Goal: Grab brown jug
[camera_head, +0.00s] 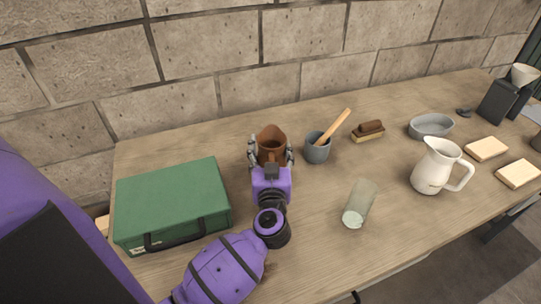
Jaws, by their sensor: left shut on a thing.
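The brown jug (272,137) stands upright towards the back of the wooden table (305,241), left of the grey mortar. My left gripper (271,156) reaches it from the front, with one finger on each side of the jug. The gripper is shut on the jug. Its lower front is hidden behind the gripper's palm. Whether its base touches the table cannot be told. My right gripper is not in view.
A green case (172,198) lies left of my arm. A grey mortar (317,152) with a wooden pestle (335,126) stands close right of the jug. A glass (361,200), brush (369,129), grey dish (431,130) and white pitcher (435,165) are farther right. A stone wall (235,60) closes off the back.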

